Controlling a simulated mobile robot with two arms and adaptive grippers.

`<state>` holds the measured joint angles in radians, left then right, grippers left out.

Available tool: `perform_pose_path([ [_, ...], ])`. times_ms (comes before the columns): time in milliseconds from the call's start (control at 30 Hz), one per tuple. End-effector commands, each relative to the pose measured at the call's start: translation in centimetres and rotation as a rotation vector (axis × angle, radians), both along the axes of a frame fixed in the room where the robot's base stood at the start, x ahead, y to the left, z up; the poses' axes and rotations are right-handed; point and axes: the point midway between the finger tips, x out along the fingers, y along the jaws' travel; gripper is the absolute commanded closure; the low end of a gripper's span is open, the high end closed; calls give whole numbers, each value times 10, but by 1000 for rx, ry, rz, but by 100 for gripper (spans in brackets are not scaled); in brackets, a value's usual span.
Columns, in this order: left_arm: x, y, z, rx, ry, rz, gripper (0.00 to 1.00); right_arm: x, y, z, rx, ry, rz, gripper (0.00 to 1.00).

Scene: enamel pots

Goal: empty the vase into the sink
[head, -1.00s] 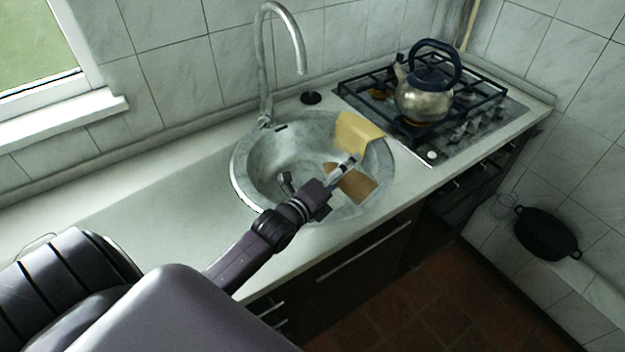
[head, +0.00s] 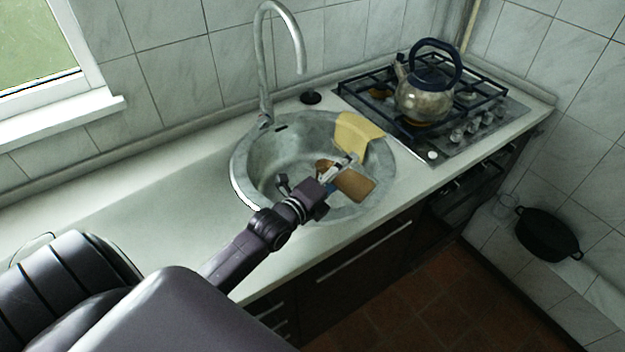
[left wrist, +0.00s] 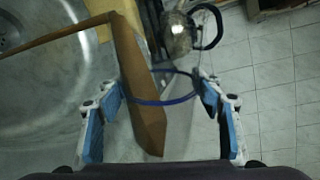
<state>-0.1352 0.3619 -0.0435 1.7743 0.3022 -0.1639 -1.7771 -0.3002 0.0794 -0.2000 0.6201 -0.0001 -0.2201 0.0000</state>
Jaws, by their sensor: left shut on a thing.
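My left gripper (head: 340,172) is over the right part of the round metal sink (head: 262,165). In the left wrist view its blue-padded fingers (left wrist: 160,115) stand on both sides of a clear glass vase with a blue rim (left wrist: 165,102), and it is shut on the vase. The vase is hardly visible in the head view, so I cannot tell its tilt there. A brown flat piece (head: 354,184) shows at the sink's right side; in the left wrist view it (left wrist: 142,95) overlaps the vase's rim. I cannot tell whether it is inside the glass. No liquid can be made out.
A yellow cloth (head: 358,135) hangs over the sink's right rim. A curved faucet (head: 264,70) stands behind the sink. A kettle (head: 423,100) sits on the hob (head: 475,132) to the right. The counter (head: 160,220) left of the sink is clear.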

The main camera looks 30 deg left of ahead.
Motion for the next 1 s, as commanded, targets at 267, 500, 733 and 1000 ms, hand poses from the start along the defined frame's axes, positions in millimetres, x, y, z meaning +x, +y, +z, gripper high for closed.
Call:
perform_pose_path([
  [267,1,3,0,-29,-4,0,85,0,0,-2,0,0,0,60],
  [500,2,6,-3,-56,-1,0,85,0,0,-4,0,0,0,60],
  [733,2,8,-6,-81,4,0,85,0,0,-7,0,0,0,60],
  [1000,3,11,-8,-111,8,0,85,0,0,-7,0,0,0,60],
])
